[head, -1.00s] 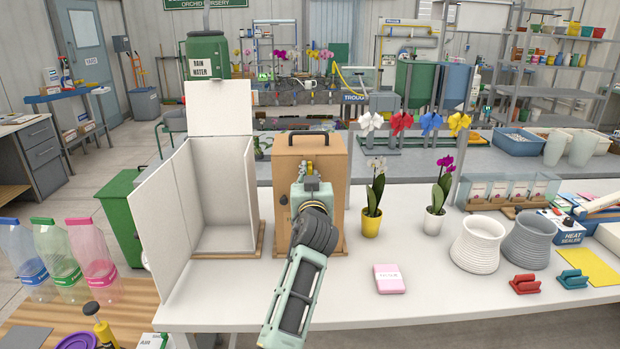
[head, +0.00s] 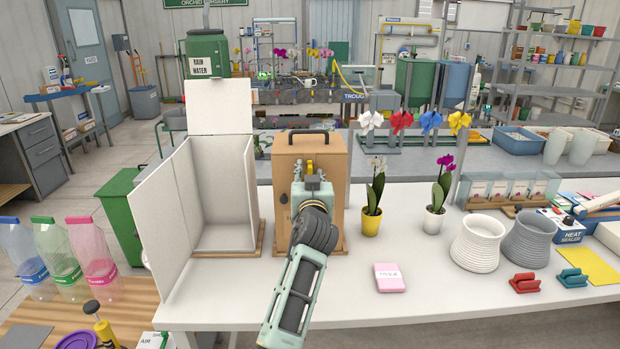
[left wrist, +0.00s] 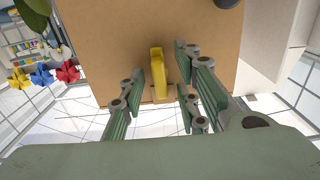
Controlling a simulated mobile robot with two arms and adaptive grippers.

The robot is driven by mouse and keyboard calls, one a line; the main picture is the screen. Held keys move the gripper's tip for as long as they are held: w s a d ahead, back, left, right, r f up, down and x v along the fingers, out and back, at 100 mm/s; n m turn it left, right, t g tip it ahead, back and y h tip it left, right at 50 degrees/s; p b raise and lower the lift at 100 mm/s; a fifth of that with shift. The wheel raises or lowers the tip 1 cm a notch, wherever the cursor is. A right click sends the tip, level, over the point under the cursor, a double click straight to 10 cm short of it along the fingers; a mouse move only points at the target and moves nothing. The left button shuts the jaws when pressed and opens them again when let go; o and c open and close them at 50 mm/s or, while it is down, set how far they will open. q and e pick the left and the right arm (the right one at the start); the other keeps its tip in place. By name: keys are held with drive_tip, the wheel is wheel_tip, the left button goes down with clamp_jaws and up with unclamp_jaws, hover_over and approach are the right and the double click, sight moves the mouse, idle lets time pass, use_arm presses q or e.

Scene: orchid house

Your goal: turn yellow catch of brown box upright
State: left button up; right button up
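The brown box (head: 332,156) stands upright on the white bench, with a dark handle on top. Its yellow catch (head: 310,165) shows small at the upper front, partly behind my gripper. My left gripper (head: 311,175) is in front of the box's upper front, with its fingers spread. In the left wrist view the yellow catch (left wrist: 159,76) lies between the open fingers of my left gripper (left wrist: 172,85), closer to the left finger. Its long part runs nearly vertically in that picture. I cannot tell whether a finger touches it. My right gripper is not in view.
An open white box (head: 222,190) stands close to the left of the brown box. A yellow pot (head: 371,222) with an orchid is close to its right. A pink tissue pack (head: 389,278) lies at the front. The bench between the pack and the white pot (head: 478,243) is clear.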

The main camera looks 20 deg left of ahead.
use_arm(q)
drive_tip(key=v, duration=0.7)
drive_tip(key=shift+s, duration=0.2)
drive_tip(key=shift+d, duration=0.1)
